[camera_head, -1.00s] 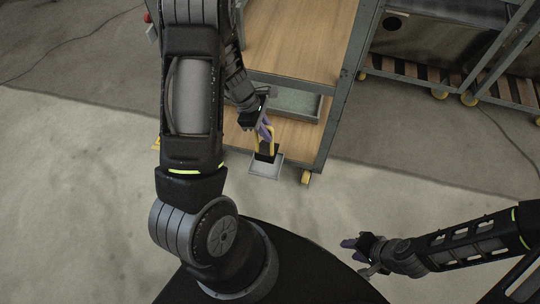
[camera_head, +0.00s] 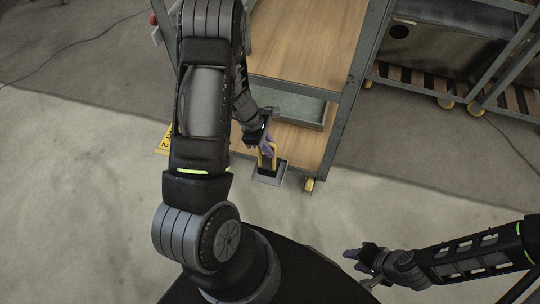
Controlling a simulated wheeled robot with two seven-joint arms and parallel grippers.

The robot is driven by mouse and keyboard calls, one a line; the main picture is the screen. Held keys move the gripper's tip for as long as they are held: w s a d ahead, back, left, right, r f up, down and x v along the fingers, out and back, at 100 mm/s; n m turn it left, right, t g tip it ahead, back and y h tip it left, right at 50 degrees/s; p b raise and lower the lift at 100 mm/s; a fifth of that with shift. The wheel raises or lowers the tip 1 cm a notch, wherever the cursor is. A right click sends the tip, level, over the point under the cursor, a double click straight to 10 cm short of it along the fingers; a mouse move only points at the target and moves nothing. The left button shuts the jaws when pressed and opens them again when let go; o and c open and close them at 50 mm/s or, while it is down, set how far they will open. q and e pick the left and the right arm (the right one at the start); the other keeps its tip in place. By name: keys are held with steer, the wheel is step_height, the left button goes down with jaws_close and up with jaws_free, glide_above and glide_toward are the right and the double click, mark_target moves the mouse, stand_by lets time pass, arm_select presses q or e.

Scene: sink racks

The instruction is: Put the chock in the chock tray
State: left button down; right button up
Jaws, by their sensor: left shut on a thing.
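The small grey chock tray (camera_head: 270,181) lies directly under the chock at the cart's near edge. The chock overlaps the tray in the picture; whether it touches the tray floor I cannot tell. My right gripper (camera_head: 360,262) is at the lower right, away from the cart; its opening is too small to tell.
The cart has a wooden upper shelf (camera_head: 305,40), a grey bin (camera_head: 298,106) below it and a yellow-wheeled caster (camera_head: 309,185). Another rack (camera_head: 450,60) stands at the right. A yellow sign (camera_head: 163,143) lies behind my left arm. The floor between is clear.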

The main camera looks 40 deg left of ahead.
stand_by(0.3)
arm_select(q)
steer(key=shift+w+f+b, duration=0.1)
steer(key=shift+f+b, duration=0.35)
steer(key=shift+f, duration=1.4)
steer(key=shift+f, duration=0.15)
steer(key=c, duration=1.5)
jaws_free()
steer(key=shift+o, duration=0.2)
